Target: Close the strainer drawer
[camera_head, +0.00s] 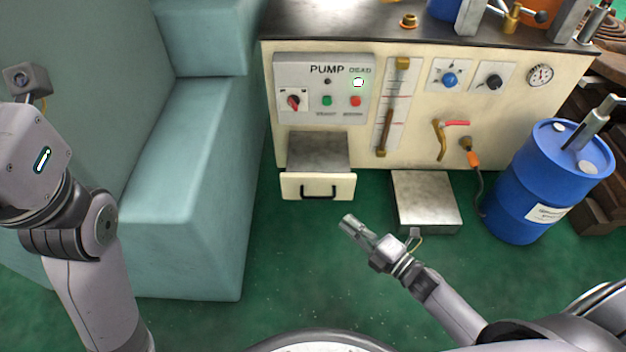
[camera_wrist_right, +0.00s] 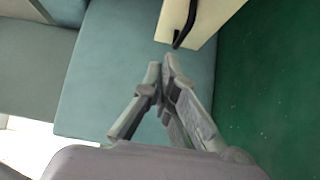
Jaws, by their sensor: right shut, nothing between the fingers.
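The strainer drawer (camera_head: 318,186) is pulled out from the lower front of the cream pump cabinet (camera_head: 430,80), with its open grey top showing. Its cream front carries a black handle (camera_head: 319,193). My right gripper (camera_head: 347,219) is shut and empty, in front of the drawer and to the right of the handle in the head view. In the right wrist view its fingertips (camera_wrist_right: 165,62) meet just short of the drawer front (camera_wrist_right: 203,18) and the black handle (camera_wrist_right: 186,25), apart from both. My left arm shows at the left edge; its gripper is out of frame.
A teal padded block (camera_head: 195,190) stands left of the drawer. A metal box (camera_head: 425,200) sits on the green floor to its right, with a blue drum (camera_head: 525,205) beyond. The floor (camera_head: 290,285) in front of the drawer is clear.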

